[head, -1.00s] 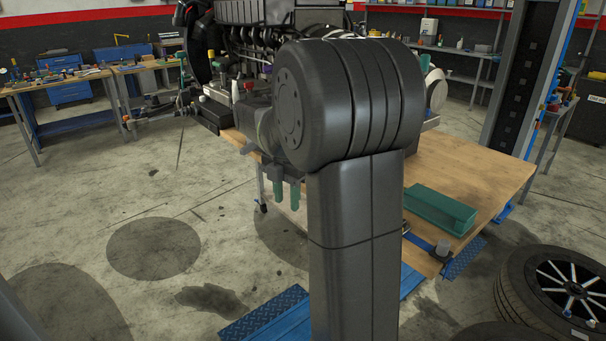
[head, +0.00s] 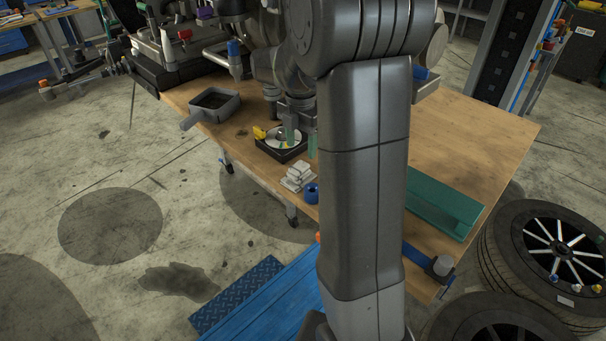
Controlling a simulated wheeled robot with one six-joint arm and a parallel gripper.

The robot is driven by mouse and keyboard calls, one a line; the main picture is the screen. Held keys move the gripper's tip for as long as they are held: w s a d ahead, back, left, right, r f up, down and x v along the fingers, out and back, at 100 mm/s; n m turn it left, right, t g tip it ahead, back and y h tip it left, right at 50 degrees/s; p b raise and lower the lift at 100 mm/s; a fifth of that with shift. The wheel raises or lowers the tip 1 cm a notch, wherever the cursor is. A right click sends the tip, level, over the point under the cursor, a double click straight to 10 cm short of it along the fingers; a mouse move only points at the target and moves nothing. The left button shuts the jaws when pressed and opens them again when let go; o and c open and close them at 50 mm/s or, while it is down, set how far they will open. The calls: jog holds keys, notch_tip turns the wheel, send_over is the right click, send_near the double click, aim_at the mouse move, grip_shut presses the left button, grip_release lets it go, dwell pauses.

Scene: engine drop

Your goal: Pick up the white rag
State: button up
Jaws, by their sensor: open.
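The white rag (head: 297,176) appears as a small folded, stacked white bundle on the front edge of the wooden table in the head view. My gripper (head: 301,142) has green fingertips that point down. It is open and empty, above the table and behind the rag in the picture, apart from it. My arm hides part of the table to the right of the rag.
A blue ring-shaped part (head: 311,193) sits right beside the rag. A black tray (head: 272,150) holding a disc and a yellow item lies just behind it. A grey pan (head: 214,106) is at left, a green channel piece (head: 443,203) at right.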

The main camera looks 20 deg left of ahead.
aim_at(299, 166)
jog(key=f, duration=0.5)
jog(key=f+p, duration=0.1)
jog(key=f, duration=0.2)
jog(key=shift+s+a+f, duration=0.1)
jog(key=shift+a+f, duration=0.05)
jog(key=shift+a, duration=0.15)
jog(key=c, duration=1.1)
jog(key=shift+o, duration=0.2)
notch_tip(299, 166, up, 10)
jog(key=shift+r+b, duration=0.1)
jog(key=shift+b, duration=0.3)
jog(key=o, duration=0.4)
jog(key=c, duration=0.3)
